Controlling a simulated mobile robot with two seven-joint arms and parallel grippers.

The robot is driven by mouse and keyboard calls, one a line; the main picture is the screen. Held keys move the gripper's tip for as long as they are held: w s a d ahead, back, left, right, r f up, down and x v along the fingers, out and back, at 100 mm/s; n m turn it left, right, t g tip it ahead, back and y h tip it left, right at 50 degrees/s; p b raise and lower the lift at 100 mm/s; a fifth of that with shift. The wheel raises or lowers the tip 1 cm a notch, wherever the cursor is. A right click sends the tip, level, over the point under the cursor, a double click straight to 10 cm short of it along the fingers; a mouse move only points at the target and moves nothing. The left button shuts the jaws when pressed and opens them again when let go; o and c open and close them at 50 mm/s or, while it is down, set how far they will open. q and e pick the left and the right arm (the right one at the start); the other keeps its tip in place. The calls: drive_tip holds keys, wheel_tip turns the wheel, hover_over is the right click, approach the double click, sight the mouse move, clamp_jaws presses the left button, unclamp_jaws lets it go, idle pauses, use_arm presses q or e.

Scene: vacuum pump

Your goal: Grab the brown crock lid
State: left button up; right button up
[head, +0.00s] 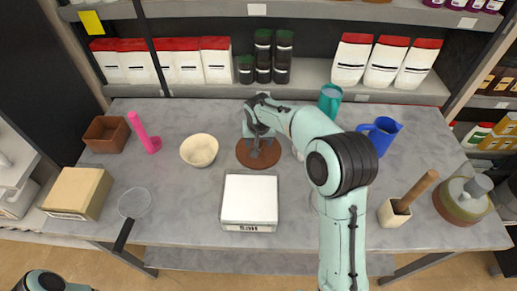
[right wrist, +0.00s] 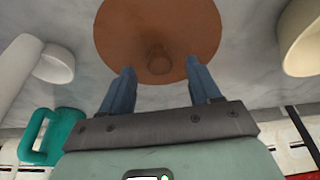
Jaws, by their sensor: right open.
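Nothing is held; contact cannot be told. My left gripper is not seen.
A cream bowl (head: 199,150) stands left of the lid, and a white scale (head: 250,198) in front of it. A teal pitcher (head: 330,98) and blue jug (head: 380,133) stand to the right. A white mug (right wrist: 50,62) is partly hidden by my arm in the head view.

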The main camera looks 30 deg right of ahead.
drive_tip(key=shift+x, duration=0.85)
clamp_jaws()
drive_tip(key=shift+r, duration=0.1)
